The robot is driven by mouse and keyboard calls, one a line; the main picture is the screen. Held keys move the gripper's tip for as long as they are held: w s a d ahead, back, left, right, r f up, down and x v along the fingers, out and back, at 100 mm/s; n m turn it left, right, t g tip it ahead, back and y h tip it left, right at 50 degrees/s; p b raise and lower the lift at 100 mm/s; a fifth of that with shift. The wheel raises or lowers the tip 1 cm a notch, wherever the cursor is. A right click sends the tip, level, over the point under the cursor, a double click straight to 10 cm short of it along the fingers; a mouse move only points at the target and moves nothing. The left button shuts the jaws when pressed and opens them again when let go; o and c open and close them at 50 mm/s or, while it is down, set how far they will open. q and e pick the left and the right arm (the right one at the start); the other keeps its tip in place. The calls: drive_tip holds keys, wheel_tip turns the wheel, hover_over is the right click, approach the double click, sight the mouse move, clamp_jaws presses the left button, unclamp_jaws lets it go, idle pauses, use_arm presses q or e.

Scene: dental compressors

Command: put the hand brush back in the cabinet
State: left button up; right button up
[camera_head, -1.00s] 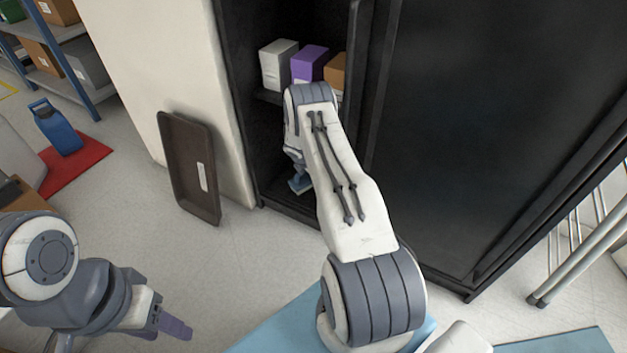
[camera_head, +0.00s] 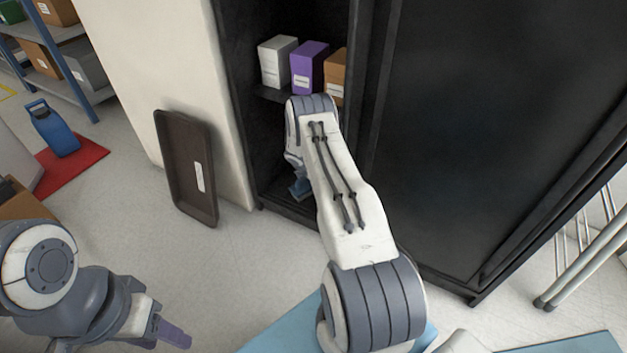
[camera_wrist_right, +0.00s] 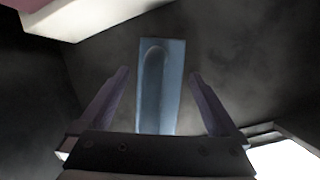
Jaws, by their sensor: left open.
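The blue hand brush (camera_wrist_right: 160,85) shows in the right wrist view, beyond and between the fingers of my right gripper (camera_wrist_right: 158,90). The fingers are wide apart, with a gap on both sides of the brush. In the head view, my right arm reaches into the open black cabinet (camera_head: 245,110), low below a shelf. A small blue-grey part (camera_head: 300,188) shows beside the arm near the cabinet floor; I cannot tell whether it is brush or gripper. My left gripper (camera_head: 174,335) is open and empty, low at the left over the floor.
White (camera_head: 277,62), purple (camera_head: 309,68) and orange (camera_head: 336,75) boxes stand on the cabinet shelf above my right arm. The cabinet's black door (camera_head: 480,130) is to the right. A brown tray (camera_head: 190,170) leans on the white wall at left. Floor before it is clear.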

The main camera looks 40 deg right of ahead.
drive_tip(key=p+v, duration=0.6)
drive_tip(key=v, duration=0.6)
drive_tip(key=shift+r, duration=0.15)
